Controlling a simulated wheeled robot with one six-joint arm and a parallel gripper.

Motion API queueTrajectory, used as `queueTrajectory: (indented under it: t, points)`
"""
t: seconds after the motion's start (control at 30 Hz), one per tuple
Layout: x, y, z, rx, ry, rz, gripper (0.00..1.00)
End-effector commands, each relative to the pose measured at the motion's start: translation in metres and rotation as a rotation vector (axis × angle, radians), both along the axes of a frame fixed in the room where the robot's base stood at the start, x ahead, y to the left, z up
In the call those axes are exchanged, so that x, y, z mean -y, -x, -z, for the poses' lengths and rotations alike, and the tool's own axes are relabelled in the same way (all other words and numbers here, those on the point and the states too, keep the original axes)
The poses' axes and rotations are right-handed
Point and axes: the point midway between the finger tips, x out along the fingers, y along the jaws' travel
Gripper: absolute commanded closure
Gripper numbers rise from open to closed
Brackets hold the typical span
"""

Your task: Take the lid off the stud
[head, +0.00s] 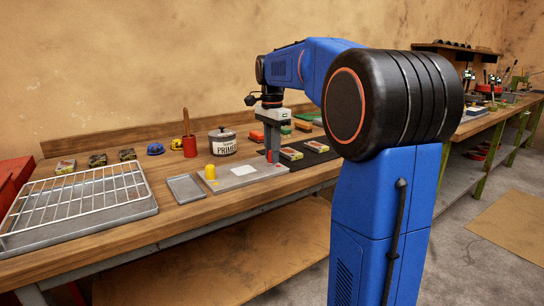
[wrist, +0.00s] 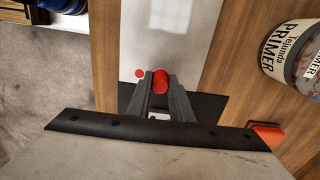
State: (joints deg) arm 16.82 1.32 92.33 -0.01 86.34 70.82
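A red lid (wrist: 160,82) sits between the two fingertips of my gripper (wrist: 162,88) in the wrist view, with a finger close against each side. In the head view my gripper (head: 272,156) points straight down at the right part of a grey plate (head: 222,184), and a little red shows at its tips. The stud under the lid is hidden, and I cannot tell whether the lid is seated or raised. A yellow cap (head: 210,172) stands at the plate's left end. A red dot (wrist: 140,73) marks the plate beside the lid.
A primer can (head: 222,142) stands behind the plate. A shallow grey tray (head: 185,188) lies to its left, and a wire rack on a larger tray (head: 75,215) is further left. A black mat (head: 312,152) with small boxes lies on the right.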

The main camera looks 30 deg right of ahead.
Motion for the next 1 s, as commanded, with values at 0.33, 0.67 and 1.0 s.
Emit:
queueTrajectory:
  t: [0.33, 0.67, 1.0]
  points:
    - [0.000, 0.000, -0.001, 0.000, 0.000, 0.000, 1.00]
    - [0.000, -0.001, -0.042, 0.002, 0.001, 0.000, 1.00]
    - [0.000, 0.000, -0.093, 0.001, 0.000, 0.000, 1.00]
